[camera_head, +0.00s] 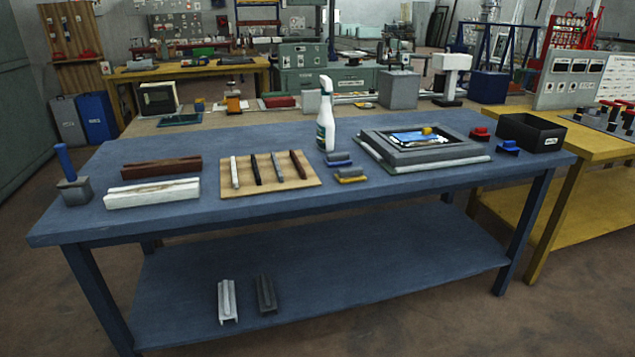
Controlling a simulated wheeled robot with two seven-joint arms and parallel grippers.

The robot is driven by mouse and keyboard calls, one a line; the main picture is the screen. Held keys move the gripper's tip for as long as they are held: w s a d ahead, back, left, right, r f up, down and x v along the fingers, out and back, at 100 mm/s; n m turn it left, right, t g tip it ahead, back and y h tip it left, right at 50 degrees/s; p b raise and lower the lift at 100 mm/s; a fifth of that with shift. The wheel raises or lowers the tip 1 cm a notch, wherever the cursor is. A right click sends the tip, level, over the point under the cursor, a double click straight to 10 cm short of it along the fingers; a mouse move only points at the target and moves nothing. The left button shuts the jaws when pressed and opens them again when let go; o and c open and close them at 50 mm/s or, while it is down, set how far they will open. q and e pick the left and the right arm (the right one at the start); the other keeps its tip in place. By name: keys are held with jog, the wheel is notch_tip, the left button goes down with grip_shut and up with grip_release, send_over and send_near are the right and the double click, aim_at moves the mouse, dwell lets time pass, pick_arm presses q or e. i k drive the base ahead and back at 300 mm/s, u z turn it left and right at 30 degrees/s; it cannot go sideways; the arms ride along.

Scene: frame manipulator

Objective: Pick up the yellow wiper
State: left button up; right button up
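A small wiper with a grey top and a yellow lower edge (351,175) lies on the blue table (250,207), near the middle of its front half. A similar wiper with a blue lower edge (339,161) lies just behind it. A white spray bottle (325,118) stands upright behind both wipers. To their right is a grey rectangular frame (455,152) with a picture-like panel and a small yellow piece (427,131) inside it. Neither of my grippers is in view, and nothing touches the yellow wiper.
Left of the wipers lies a wooden board (310,180) with several thin bars. Further left are a white bar (150,193), a brown bar (160,168) and a blue-handled tool in a grey holder (74,188). A black bin (531,133) stands at the right end. The table's front strip is clear.

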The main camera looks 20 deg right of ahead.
aim_at(355, 173)
jog(key=z, duration=1.55)
jog(key=k, duration=0.15)
jog(key=u, duration=2.3)
jog(key=i, duration=1.15)
jog(key=z, duration=0.8)
